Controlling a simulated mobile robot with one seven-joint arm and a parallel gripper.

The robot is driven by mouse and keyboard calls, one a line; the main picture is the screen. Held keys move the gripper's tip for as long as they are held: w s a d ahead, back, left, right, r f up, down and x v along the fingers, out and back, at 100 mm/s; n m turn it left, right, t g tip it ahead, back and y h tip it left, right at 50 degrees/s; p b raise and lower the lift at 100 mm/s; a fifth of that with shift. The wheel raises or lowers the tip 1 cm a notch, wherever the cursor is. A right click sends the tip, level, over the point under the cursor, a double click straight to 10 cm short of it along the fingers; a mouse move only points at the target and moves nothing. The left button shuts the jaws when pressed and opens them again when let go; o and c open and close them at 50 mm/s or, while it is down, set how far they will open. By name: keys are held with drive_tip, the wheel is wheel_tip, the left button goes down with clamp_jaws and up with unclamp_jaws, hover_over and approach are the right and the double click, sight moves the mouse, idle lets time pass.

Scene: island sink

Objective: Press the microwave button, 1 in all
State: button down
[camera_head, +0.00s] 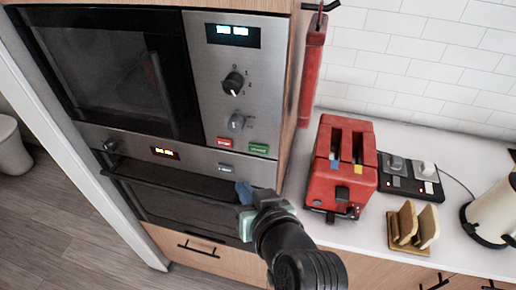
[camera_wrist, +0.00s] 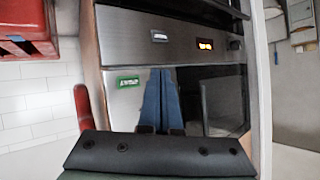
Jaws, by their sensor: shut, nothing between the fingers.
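The microwave (camera_head: 115,75) is built into the cabinet at the upper left of the head view. My gripper (camera_head: 243,188) is in front of the oven strip, below the two buttons in the picture. Its blue fingers (camera_wrist: 161,75) are shut and empty in the wrist view. The green button (camera_wrist: 128,82) shows left of the fingertips there; the red button is not seen. I cannot tell whether the fingertips touch the panel.
The oven (camera_head: 175,185) with its display and handle is under the microwave. Right of the cabinet, the counter holds a red toaster (camera_head: 343,165), a toast rack (camera_head: 412,228), a dark device with knobs (camera_head: 410,175) and a cream kettle (camera_head: 492,212). Open floor lies at the left.

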approach(249, 151)
drive_tip(key=shift+s+f+b+x, duration=0.1)
drive_tip(key=shift+f+b+x, duration=0.1)
drive_tip(key=shift+x, duration=1)
drive_tip(key=shift+s+f+b+x, duration=0.15)
drive_tip(key=shift+x, duration=1)
drive_tip(key=shift+w+a, duration=0.1)
drive_tip(key=shift+w, duration=0.05)
drive_tip(key=shift+w, duration=0.3)
